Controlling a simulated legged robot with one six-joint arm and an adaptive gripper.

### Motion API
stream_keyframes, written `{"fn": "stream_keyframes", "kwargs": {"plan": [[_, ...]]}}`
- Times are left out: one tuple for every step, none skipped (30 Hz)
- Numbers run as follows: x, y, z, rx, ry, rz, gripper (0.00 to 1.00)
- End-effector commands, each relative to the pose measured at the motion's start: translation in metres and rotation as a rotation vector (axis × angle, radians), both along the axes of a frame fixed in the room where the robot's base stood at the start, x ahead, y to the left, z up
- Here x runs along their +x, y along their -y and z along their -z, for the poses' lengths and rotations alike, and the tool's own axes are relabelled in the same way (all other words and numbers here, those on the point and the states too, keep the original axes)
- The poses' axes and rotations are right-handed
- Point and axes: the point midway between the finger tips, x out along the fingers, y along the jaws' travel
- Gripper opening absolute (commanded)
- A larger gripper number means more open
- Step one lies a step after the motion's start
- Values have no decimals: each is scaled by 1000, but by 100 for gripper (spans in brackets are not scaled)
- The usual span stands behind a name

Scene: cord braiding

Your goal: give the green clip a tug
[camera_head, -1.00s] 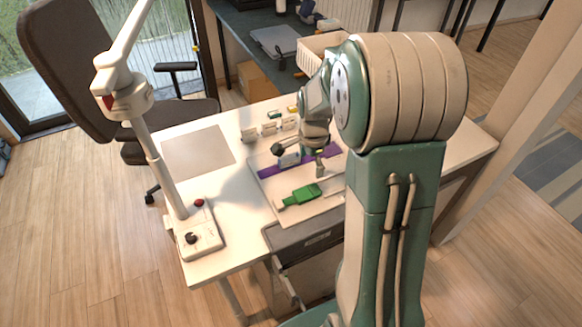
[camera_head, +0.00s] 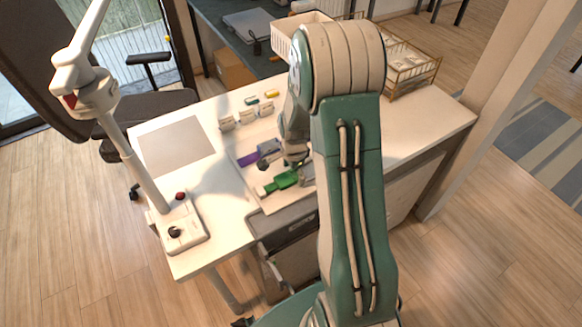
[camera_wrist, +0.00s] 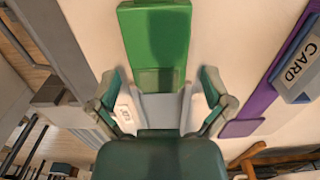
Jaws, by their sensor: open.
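The green clip (camera_head: 287,179) lies on the pale board on the desk, partly hidden by my arm in the head view. In the wrist view the green clip (camera_wrist: 155,35) is large at the top centre, with a dark shadow on it. My gripper (camera_wrist: 160,92) is open, its two fingers spread to either side just below the clip's lower end. A pale grey piece shows between the fingers. I cannot tell whether a finger touches the clip. In the head view my gripper (camera_head: 297,172) is beside the clip, mostly hidden by my arm.
A purple strip (camera_wrist: 258,103) and a blue-grey piece marked CARD (camera_wrist: 298,62) lie to the right in the wrist view. Small white holders (camera_head: 246,116) stand behind the board. A grey mat (camera_head: 176,146) lies clear.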

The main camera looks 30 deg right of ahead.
Motion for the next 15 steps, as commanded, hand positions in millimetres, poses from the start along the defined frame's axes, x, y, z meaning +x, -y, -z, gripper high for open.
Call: {"fn": "stream_keyframes", "kwargs": {"plan": [[0, -1, 1, -1, 0, 0, 100], [0, -1, 1, -2, 0, 0, 100], [0, -2, 1, -3, 0, -1, 100], [0, -3, 0, -3, 1, -1, 100], [0, -3, 0, -4, 0, -1, 100], [0, -3, 0, -4, 0, -1, 100], [0, -3, 0, -4, 0, -2, 100], [0, -4, 0, -5, 0, -2, 87], [0, -4, 0, -5, 0, -2, 69], [0, -4, 0, -5, 0, -2, 55], [0, -4, 0, -5, 0, -2, 42], [0, -4, 0, -5, 0, -1, 24], [0, -3, 0, -4, 0, -1, 22], [0, -3, 0, -3, 0, -1, 22], [0, -3, 0, -3, 0, -1, 22]]}}
